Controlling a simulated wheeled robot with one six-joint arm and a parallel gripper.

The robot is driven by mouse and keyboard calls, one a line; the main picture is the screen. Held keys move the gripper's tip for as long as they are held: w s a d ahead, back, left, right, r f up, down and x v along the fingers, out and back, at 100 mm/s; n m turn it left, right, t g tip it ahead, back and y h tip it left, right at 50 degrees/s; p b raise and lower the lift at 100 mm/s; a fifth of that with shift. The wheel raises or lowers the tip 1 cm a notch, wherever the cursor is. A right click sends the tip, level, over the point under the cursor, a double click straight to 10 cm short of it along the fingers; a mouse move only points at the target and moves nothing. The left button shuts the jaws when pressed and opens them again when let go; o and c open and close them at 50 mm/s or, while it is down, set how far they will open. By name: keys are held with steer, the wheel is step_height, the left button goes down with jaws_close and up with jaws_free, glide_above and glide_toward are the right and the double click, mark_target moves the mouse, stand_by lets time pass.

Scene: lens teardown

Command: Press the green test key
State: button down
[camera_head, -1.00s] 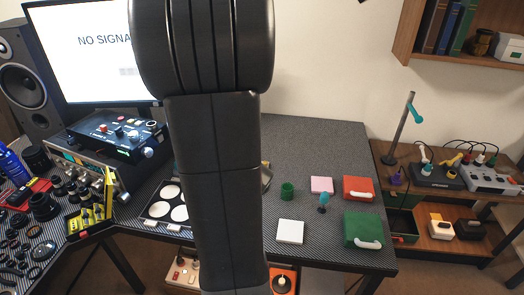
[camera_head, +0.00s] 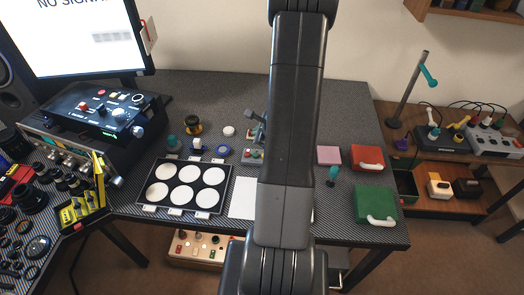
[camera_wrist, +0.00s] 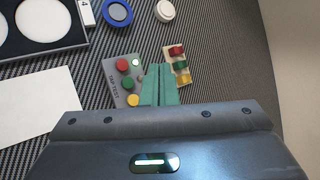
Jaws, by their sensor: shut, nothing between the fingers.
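In the wrist view a small grey box (camera_wrist: 116,88) lettered "TAP TEST" carries a red key (camera_wrist: 122,64), a green key (camera_wrist: 127,82) and a yellow key (camera_wrist: 133,100) in a row. My gripper (camera_wrist: 159,68) has teal fingers held together with nothing between them. The fingers show just right of the green key, between the box and a beige block (camera_wrist: 168,60) with red, green and yellow parts. I cannot tell their height above the mat. In the head view the box (camera_head: 251,155) shows small left of my arm, partly hidden by it.
A black tray (camera_head: 226,190) with white discs lies left of a white sheet (camera_head: 242,200). A blue ring (camera_wrist: 117,12) and a white round cap (camera_wrist: 164,10) lie beyond the box. A pink block (camera_head: 329,155), a red case (camera_head: 368,158) and a green case (camera_head: 375,204) stand at right.

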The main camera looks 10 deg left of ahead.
stand_by(0.3)
steer(key=b, duration=0.6)
glide_above(256, 155)
steer(key=f, duration=0.7)
steer(key=shift+s+d+f, duration=0.15)
steer(key=shift+s+d, duration=0.05)
steer(key=shift+d, duration=0.1)
steer(key=shift+f+b, duration=0.75)
steer(key=shift+b, duration=0.1)
steer(key=shift+f, duration=0.2)
stand_by(0.4)
steer(key=shift+f+b, duration=0.25)
steer(key=shift+b, duration=0.45)
steer(key=shift+f+b, duration=0.35)
steer(key=shift+b, duration=0.15)
stand_by(0.6)
steer(key=shift+r+p, duration=0.55)
steer(key=shift+r, duration=0.3)
